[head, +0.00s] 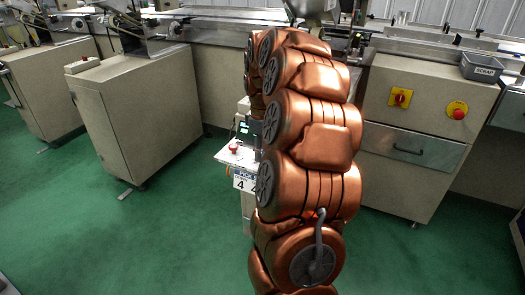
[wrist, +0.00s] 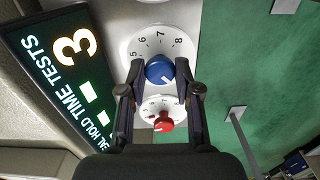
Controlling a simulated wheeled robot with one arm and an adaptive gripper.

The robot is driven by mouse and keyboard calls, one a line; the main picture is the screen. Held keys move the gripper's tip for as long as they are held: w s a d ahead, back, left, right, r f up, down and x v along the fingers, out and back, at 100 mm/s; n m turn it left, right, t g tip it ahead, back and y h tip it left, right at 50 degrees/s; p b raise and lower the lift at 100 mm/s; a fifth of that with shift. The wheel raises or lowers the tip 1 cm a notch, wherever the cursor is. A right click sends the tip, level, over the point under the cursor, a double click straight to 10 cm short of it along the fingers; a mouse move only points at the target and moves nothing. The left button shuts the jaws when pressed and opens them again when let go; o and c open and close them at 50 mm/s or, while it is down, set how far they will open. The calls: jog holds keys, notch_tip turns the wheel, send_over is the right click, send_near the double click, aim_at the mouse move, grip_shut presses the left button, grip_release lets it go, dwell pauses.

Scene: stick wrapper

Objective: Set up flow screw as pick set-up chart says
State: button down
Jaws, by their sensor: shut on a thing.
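In the wrist view, a blue knob (wrist: 160,70) sits on a white round dial (wrist: 163,42) with numbers 5 to 8 showing along its far side. My gripper (wrist: 160,76) has one finger on each side of the blue knob and is shut on it. The knob's pointer is too small to read well. A red knob (wrist: 163,122) on a smaller white dial lies just below, between the fingers. In the head view, my arm hides the gripper and the blue knob. I cannot tell which knob is the flow screw, and no readable set-up chart shows.
A dark display (wrist: 70,60) beside the dials reads "3" and "HOLD TIME TESTS". In the head view, a small panel (head: 243,128) and a numbered card (head: 243,184) show left of my arm. A beige cabinet (head: 411,140) stands right. Green floor (head: 150,235) is clear at left.

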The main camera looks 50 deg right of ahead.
jog(key=m+p, duration=0.1)
jog(key=m, duration=0.4)
jog(key=shift+m, duration=0.3)
jog(key=m+p, duration=0.1)
jog(key=m, duration=0.4)
jog(key=shift+r+m, duration=0.1)
jog(key=shift+m, duration=0.2)
jog(key=m+p, duration=0.1)
jog(key=m, duration=0.4)
jog(key=m+p, duration=0.1)
jog(key=m, duration=0.5)
jog(key=shift+p, duration=0.4)
jog(key=c, duration=0.8)
grip_release()
